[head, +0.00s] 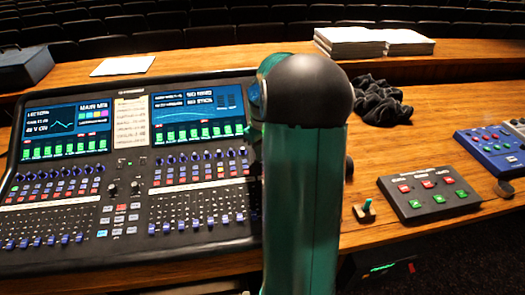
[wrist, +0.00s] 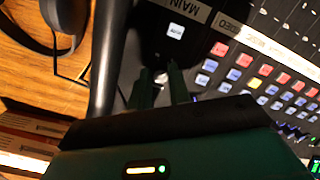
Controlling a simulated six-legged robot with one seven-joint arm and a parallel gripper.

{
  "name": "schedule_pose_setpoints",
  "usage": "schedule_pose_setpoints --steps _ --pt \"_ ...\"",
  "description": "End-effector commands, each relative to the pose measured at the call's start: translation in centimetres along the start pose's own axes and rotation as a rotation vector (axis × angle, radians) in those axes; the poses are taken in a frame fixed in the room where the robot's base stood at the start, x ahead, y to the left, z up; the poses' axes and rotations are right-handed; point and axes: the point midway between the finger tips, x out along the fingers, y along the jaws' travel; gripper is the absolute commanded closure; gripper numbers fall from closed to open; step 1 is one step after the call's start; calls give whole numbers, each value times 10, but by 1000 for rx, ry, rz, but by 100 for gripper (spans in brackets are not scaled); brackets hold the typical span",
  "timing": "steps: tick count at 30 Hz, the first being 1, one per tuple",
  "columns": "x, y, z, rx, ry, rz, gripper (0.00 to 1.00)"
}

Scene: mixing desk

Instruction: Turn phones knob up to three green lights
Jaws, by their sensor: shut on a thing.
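The mixing console (head: 130,200) stands on the wooden desk at the left in the head view, with two lit screens. My arm covers its right edge, and my gripper is hidden there. In the wrist view my gripper (wrist: 162,88) has its two dark fingers close together, pointing at the console's black panel (wrist: 198,62). A small pale spot shows between the fingertips. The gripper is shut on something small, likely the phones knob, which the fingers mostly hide. I cannot make out the knob's green lights in either view.
Headphones (wrist: 42,38) lie on the wood beside the console. A grey button box (head: 428,207), a small lever (head: 367,209) and a blue box (head: 490,157) stand right of my arm.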

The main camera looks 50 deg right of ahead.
Motion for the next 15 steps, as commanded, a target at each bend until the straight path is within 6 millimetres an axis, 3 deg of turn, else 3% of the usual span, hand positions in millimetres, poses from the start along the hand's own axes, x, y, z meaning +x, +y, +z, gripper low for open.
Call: schedule_pose_setpoints --steps 15 --pt "-1 0 0 306 13 -26 100"
